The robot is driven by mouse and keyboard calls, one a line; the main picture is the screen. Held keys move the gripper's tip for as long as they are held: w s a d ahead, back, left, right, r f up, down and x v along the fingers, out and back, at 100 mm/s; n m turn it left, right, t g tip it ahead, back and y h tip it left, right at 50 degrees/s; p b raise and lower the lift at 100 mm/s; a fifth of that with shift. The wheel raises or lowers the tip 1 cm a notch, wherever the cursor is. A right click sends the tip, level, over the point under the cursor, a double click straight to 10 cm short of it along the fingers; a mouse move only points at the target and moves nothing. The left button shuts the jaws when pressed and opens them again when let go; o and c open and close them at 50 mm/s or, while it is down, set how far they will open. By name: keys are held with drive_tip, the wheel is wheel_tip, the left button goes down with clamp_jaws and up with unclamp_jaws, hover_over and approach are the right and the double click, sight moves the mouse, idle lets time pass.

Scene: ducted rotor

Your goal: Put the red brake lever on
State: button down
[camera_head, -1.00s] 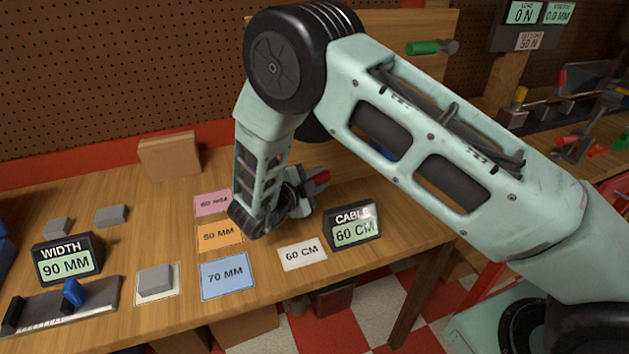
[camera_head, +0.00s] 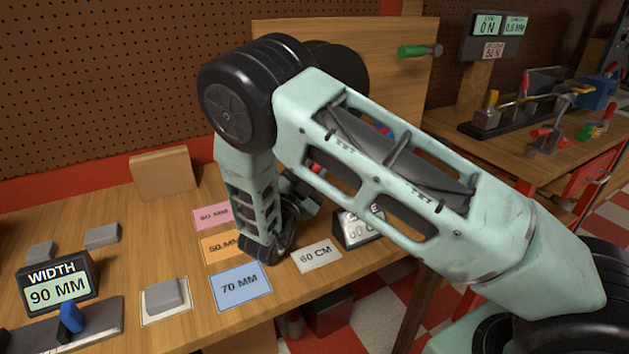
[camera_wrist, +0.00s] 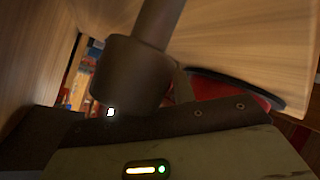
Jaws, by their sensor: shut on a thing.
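My gripper (camera_head: 303,188) is partly hidden behind my own arm in the head view, above the bench near the cable display. A small red piece (camera_head: 316,168) shows at its jaws; it looks like the red brake lever, shut in the gripper, but most of it is hidden. In the wrist view a dark cylinder with a rod stands close in front of the camera, and a red shape with a black rim (camera_wrist: 235,90) shows behind it; I cannot tell if this is the lever. A wooden board (camera_head: 345,50) with a green-handled peg (camera_head: 420,51) stands behind my arm.
Size cards, such as the blue 70 MM card (camera_head: 240,287), lie on the bench before the gripper. The cable display (camera_head: 360,226) is partly covered by my arm. A width gauge (camera_head: 57,285) stands left. Another bench (camera_head: 520,155) with red-handled parts stands right.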

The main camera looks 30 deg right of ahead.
drive_tip(key=shift+a+r+n, duration=0.1)
drive_tip(key=shift+a+n, duration=0.1)
drive_tip(key=shift+n, duration=0.1)
drive_tip(key=c, duration=1.2)
unclamp_jaws()
drive_tip(key=shift+o, duration=0.2)
drive_tip(key=shift+t, duration=0.3)
drive_tip(key=s+a+b, duration=0.3)
drive_tip(key=s+a, duration=0.4)
drive_tip(key=a, duration=0.4)
drive_tip(key=shift+f, duration=0.2)
